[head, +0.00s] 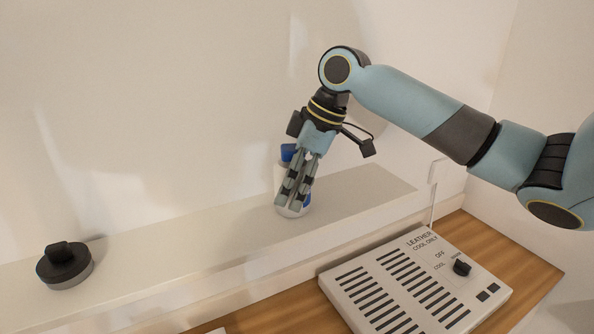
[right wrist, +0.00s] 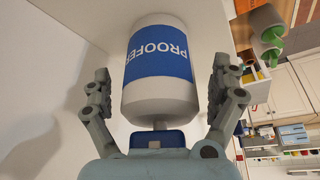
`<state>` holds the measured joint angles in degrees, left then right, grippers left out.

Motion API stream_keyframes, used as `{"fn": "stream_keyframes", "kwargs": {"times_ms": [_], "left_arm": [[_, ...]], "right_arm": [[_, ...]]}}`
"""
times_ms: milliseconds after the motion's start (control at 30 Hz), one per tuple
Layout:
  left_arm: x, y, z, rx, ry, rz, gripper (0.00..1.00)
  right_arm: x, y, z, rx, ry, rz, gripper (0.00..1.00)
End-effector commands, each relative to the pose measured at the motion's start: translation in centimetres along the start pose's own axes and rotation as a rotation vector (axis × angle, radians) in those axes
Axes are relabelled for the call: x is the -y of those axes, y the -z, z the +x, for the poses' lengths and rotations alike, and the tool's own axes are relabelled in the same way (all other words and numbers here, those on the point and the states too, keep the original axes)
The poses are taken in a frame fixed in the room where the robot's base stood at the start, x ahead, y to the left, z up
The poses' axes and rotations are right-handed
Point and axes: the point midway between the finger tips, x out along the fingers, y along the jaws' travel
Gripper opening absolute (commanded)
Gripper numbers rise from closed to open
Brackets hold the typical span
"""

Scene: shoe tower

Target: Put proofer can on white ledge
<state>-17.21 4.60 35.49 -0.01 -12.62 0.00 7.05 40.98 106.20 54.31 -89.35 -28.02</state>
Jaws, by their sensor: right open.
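The proofer can (right wrist: 158,70) is white with a blue label band. In the right wrist view it sits between the fingers of my right gripper (right wrist: 160,78), which are spread with gaps on both sides. In the head view the can (head: 293,211) appears upright with its base on the white ledge (head: 190,232), mostly hidden behind the right gripper (head: 290,199). That gripper points down over it, open. A blue part shows at the can's top end. My left gripper is out of view.
A round dark object with a knob (head: 64,265) sits on the ledge at far left. A grey panel marked LEATHER COOL ONLY (head: 415,285) lies on the wooden counter (head: 530,270) in front, at right. The ledge between is clear; a wall stands behind.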

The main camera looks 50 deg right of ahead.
Motion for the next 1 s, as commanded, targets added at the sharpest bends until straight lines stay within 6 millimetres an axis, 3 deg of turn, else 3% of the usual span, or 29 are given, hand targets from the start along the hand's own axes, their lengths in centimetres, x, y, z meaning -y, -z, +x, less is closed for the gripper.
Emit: {"fn": "stream_keyframes", "kwargs": {"times_ms": [167, 400, 600, 1000], "left_arm": [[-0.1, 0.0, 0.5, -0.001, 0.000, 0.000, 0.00], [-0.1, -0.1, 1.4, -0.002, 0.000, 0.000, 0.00], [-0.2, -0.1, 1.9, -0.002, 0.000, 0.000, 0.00], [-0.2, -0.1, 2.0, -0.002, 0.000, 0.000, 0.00]], "right_arm": [[-0.2, -0.1, -2.2, 0.002, -0.007, -0.005, 0.94], [-0.2, -0.1, -7.3, 0.006, -0.008, -0.004, 0.94], [-0.1, -0.1, -10.4, 0.004, -0.004, -0.001, 0.94], [0.0, 0.1, -12.1, -0.001, 0.000, 0.000, 0.94]]}}
